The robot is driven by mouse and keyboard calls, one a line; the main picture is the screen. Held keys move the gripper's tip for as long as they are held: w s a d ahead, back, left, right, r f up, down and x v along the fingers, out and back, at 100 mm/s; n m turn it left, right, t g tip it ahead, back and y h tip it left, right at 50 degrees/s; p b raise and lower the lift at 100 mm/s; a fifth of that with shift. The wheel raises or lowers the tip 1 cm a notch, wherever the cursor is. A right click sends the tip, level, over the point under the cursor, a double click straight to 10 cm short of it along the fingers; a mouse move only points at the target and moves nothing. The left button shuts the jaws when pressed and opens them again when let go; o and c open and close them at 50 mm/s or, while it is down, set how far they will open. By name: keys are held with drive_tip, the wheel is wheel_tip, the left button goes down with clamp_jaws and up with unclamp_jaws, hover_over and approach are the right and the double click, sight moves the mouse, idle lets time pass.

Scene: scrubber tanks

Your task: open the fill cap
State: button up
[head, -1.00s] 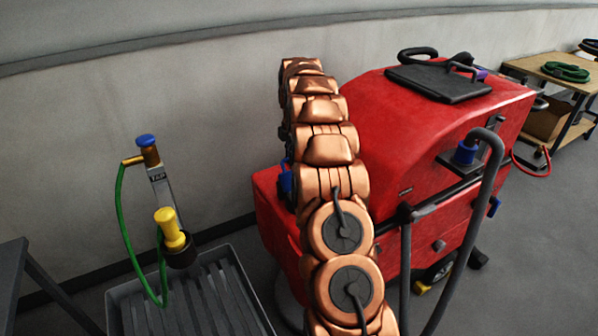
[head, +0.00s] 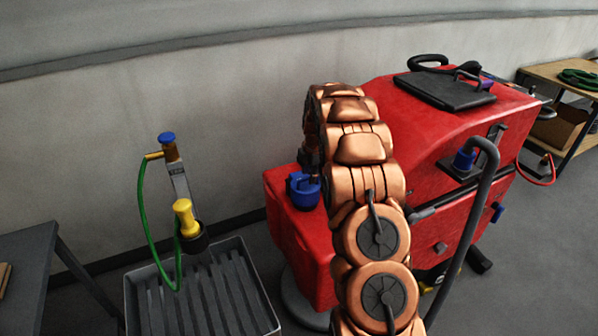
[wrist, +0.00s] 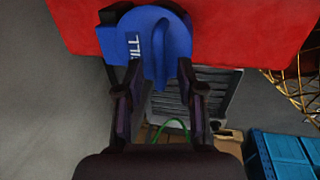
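The blue fill cap (head: 303,192) sits on the lower left shelf of the red scrubber machine (head: 310,245). In the wrist view the cap (wrist: 150,40) shows white lettering ending in "ILL" and a raised grip ridge (wrist: 161,66). My gripper (wrist: 159,70) is open, with one dark finger on each side of the ridge. The fingertips overlap the cap's near edge in the picture; I cannot tell whether they touch it. In the head view my gripper (head: 312,160) is a dark shape just above the cap, partly hidden by my copper arm.
The wall is close behind.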

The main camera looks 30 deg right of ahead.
wheel_tip(320, 180, up, 7)
drive_tip(key=s+b, duration=0.1)
drive_tip(key=b, duration=0.2)
drive_tip(key=s+a+r+m, duration=0.4)
drive_tip(key=s+a, duration=0.4)
drive_tip(key=a, duration=0.2)
drive_tip(key=shift+a+g, duration=0.35)
drive_tip(key=shift+g, duration=0.05)
drive_tip(key=shift+r, duration=0.1)
